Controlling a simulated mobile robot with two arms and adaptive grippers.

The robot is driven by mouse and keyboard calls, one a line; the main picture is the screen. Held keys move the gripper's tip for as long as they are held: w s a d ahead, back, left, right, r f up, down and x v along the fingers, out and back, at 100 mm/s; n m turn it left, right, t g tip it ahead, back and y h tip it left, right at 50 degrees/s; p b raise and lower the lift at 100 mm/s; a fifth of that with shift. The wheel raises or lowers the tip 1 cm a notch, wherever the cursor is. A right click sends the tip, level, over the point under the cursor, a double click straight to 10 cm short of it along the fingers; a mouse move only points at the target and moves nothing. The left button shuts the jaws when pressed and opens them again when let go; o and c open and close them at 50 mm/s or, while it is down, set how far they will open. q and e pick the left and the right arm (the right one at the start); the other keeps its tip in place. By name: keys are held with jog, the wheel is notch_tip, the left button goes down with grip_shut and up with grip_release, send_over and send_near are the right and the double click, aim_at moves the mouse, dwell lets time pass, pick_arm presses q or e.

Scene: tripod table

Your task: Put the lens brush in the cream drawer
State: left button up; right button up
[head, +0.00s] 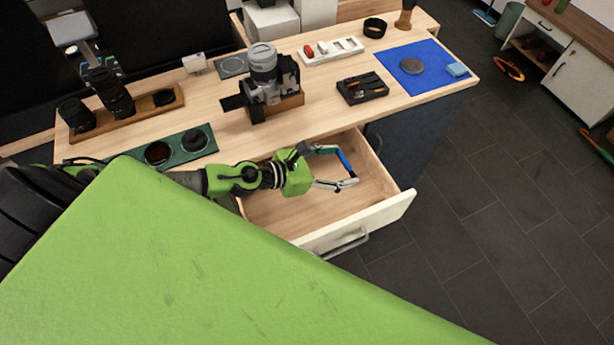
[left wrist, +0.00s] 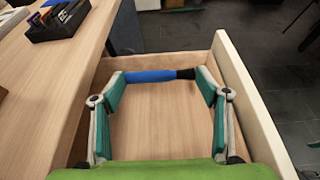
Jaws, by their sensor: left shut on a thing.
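The lens brush (head: 344,160) has a blue handle; in the left wrist view the brush (left wrist: 150,76) also shows a black end at its right. My left gripper (head: 346,170) is shut on it, and in the left wrist view the brush spans the two fingertips (left wrist: 162,78). The cream drawer (head: 372,222) is pulled open below the tabletop, with a bare wooden floor. The gripper and brush are over the drawer's inside; I cannot tell how high above the floor. In the left wrist view the drawer's wall (left wrist: 245,90) stands to the right. My right gripper is not in view.
The wooden tabletop (head: 225,100) borders the drawer. On it stand a camera (head: 265,72), a black tray with small tools (head: 362,88), a green mat (head: 195,152) with dark round items, and a blue mat (head: 420,62).

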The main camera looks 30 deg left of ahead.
aim_at(335, 195)
pick_arm(q)
jog(key=f+b, duration=0.5)
jog(key=f, duration=0.2)
jog(key=f+b, duration=0.5)
jog(key=f, duration=0.1)
jog(key=shift+w+d+f, duration=0.15)
jog(key=shift+w+f, duration=0.05)
jog(key=shift+f, duration=0.2)
jog(key=shift+f+b, duration=0.15)
jog(key=shift+b, duration=0.15)
jog(key=o, duration=0.8)
